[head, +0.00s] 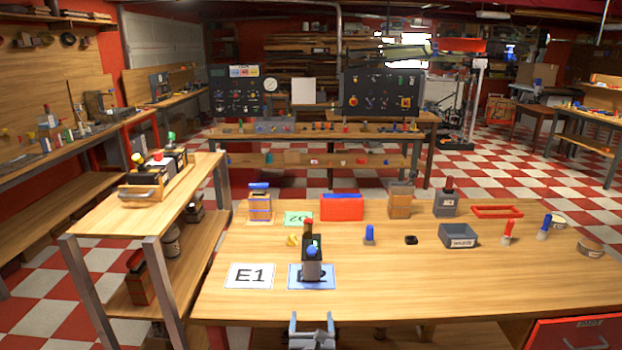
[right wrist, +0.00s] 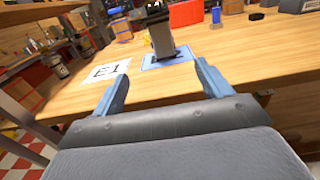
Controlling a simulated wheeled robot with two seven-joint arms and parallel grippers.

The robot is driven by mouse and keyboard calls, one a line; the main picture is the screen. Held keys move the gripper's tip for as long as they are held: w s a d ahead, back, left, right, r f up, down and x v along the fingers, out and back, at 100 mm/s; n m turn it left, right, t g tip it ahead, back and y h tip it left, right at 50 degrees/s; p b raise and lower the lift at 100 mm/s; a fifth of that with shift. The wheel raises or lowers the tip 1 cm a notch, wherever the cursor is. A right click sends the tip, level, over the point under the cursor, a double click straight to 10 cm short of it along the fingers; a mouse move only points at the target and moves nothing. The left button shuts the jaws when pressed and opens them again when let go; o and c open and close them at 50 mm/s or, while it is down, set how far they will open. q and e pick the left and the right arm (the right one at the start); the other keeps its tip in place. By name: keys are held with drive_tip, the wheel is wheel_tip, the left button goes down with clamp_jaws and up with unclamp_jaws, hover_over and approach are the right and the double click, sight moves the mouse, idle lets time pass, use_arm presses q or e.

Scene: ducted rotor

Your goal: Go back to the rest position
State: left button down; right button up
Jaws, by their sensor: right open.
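My right gripper (head: 312,324) is at the bottom centre of the head view, at the near edge of the workbench (head: 420,292). Its two blue-grey fingers are apart and nothing is between them, as the right wrist view also shows (right wrist: 161,84). Beyond it, a dark grey block with a blue knob (head: 312,268) stands upright on the blue-bordered mat (head: 327,282), covering much of its label. The gripper is apart from this block. A white mat marked E1 (head: 250,276) lies bare to its left. My left gripper is not in view.
A side shelf (head: 135,205) with a loaded wooden tray stands at left. On the bench are a red case (head: 342,207), a grey bin (head: 458,235), a blue-topped piece (head: 369,235) and several small parts. The bench's near right area is clear. A red drawer unit (head: 575,335) is at lower right.

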drive_tip(key=s+d+f+m+g, duration=0.45)
drive_tip(key=f+m, duration=0.35)
drive_tip(key=m, duration=0.7)
drive_tip(key=s+d+f+m+g, duration=0.4)
drive_tip(key=f+m+g, duration=0.3)
drive_tip(key=m, duration=0.8)
drive_tip(key=s+d+f+m+g, duration=0.1)
drive_tip(key=s+d+f, duration=0.1)
drive_tip(key=s+f, duration=0.4)
drive_tip(key=s+d+f+m+g, duration=0.1)
drive_tip(key=s+f, duration=0.5)
drive_tip(key=s, duration=0.9)
drive_tip(key=s+d+f+m+g, duration=0.1)
drive_tip(key=s+d+f+g, duration=0.2)
drive_tip(key=s+f, duration=0.4)
drive_tip(key=s+d, duration=0.1)
drive_tip(key=s, duration=0.2)
drive_tip(key=shift+s+d+m+y, duration=0.2)
drive_tip(key=shift+s+m+y, duration=0.15)
drive_tip(key=shift+m+y, duration=0.05)
drive_tip(key=shift+f, duration=0.1)
